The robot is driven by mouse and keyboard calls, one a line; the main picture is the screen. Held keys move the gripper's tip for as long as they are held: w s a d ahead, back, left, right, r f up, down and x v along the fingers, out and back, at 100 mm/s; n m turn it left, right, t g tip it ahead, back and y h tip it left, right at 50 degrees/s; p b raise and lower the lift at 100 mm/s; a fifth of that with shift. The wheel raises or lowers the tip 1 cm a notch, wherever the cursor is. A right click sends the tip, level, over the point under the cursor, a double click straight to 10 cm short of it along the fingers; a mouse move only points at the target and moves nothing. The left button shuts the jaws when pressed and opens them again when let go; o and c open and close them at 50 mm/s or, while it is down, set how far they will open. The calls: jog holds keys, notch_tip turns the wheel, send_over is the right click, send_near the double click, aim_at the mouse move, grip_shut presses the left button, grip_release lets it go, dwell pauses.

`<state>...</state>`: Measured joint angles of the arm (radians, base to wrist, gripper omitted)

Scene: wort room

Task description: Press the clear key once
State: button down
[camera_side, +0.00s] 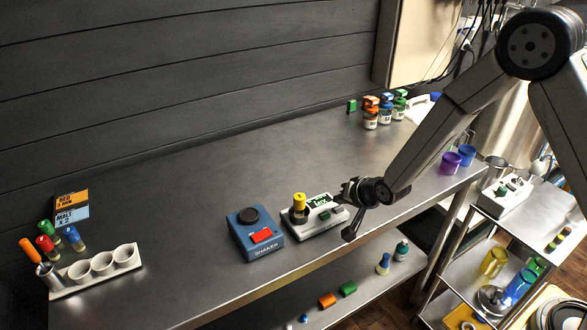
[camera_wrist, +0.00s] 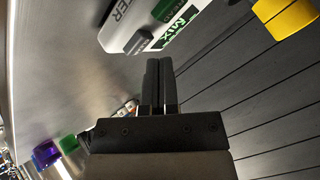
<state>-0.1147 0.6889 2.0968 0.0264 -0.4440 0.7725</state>
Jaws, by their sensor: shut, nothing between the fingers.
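A white meter (camera_side: 318,222) stands on the steel bench, with a lit green display (camera_side: 320,199) and a vial with a yellow cap (camera_side: 299,201). In the wrist view the meter (camera_wrist: 119,32) is at the top, cut by the frame edge. In the side view my gripper (camera_side: 348,236) hangs at the meter's right end. I cannot tell whether it touches.
A blue shaker (camera_side: 254,236) with a red key stands left of the meter. A white rack (camera_side: 98,270) and colored vials are at the far left. The bench behind the meter is clear.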

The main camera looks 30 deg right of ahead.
aim_at(340, 211)
jog(key=shift+f, duration=0.8)
dwell(1.2)
jog(key=shift+r, duration=0.8)
jog(key=shift+r, duration=0.1)
jog(key=shift+r, duration=2.45)
jog(key=s+d+r+n+g, duration=0.1)
jog(key=s+d+n+g, duration=0.1)
jog(key=s, duration=0.8)
jog(key=s+d+r+n+g+h, duration=0.1)
jog(key=s+d+r+n+g, duration=0.1)
jog(key=s, duration=0.9)
jog(key=d+n+g, duration=0.1)
jog(key=n+g, duration=0.1)
jog(key=n, duration=0.1)
jog(key=shift+s+d+n+g, duration=0.15)
jog(key=shift+d+n+g, duration=0.15)
jog(key=shift+n, duration=0.1)
